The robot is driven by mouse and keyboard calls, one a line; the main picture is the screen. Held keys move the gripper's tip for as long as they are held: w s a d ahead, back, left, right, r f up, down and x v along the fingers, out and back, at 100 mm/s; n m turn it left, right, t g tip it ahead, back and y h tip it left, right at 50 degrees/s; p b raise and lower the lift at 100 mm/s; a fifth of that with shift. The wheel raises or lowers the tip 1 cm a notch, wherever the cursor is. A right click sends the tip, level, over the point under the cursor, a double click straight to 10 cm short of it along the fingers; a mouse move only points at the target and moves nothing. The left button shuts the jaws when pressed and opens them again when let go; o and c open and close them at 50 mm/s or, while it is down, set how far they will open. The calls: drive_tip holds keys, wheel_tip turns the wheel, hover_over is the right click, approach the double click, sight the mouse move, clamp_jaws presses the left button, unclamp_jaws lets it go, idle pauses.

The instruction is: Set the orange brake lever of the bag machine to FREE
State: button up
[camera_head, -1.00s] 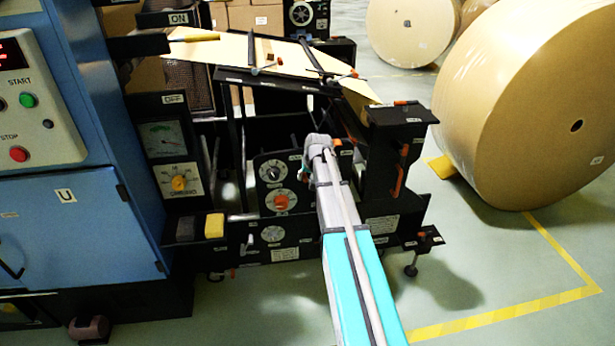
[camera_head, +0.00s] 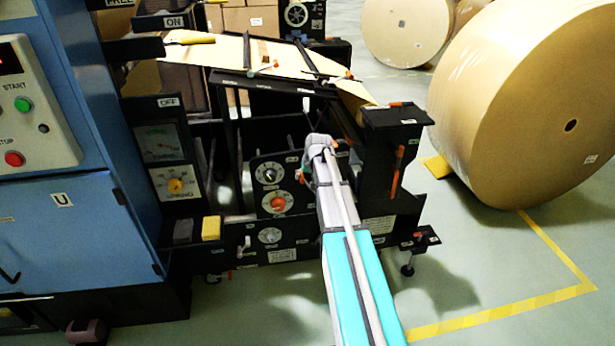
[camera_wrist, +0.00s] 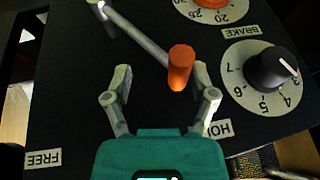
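The brake lever (camera_wrist: 143,39) is a thin metal rod with an orange grip (camera_wrist: 181,67) at its end, on a black panel in the wrist view. The rod runs from the upper left, and the grip lies toward the HOLD label (camera_wrist: 217,129), which is partly covered. The FREE label (camera_wrist: 43,158) is at the lower left. My gripper (camera_wrist: 166,84) is open, with the grip at the mouth of its fingers, nearer the right one. I see no clear contact. In the head view my gripper (camera_head: 318,146) is at the bag machine's panel (camera_head: 270,215), and my arm hides the lever.
A BRAKE dial with an orange knob (camera_wrist: 209,5) and a black-knobbed dial (camera_wrist: 275,68) stand close right of the lever. In the head view a blue cabinet (camera_head: 80,220) is left, a large kraft roll (camera_head: 520,110) right. Floor at the front right is clear.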

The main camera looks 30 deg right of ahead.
drive_tip(key=shift+r, duration=0.2)
drive_tip(key=p+v, duration=1.4)
drive_tip(key=v, duration=0.1)
drive_tip(key=shift+s+r+p, duration=0.2)
drive_tip(key=shift+r+p, duration=0.05)
drive_tip(key=shift+p, duration=0.05)
idle(1.8)
drive_tip(key=shift+d, duration=0.1)
idle(0.5)
drive_tip(key=s+a+r+n+g+p, duration=0.1)
drive_tip(key=s+a+r+g+p, duration=0.1)
drive_tip(key=s+a, duration=0.7)
drive_tip(key=s+a+r+n+g+p, duration=0.2)
drive_tip(key=s+a+r+p, duration=0.2)
drive_tip(key=s+a, duration=0.6)
drive_tip(key=a+p, duration=0.2)
drive_tip(key=a, duration=0.3)
drive_tip(key=shift+a+r+n+g, duration=0.15)
drive_tip(key=shift+a+n+g, duration=0.15)
drive_tip(key=shift+a+g, duration=0.1)
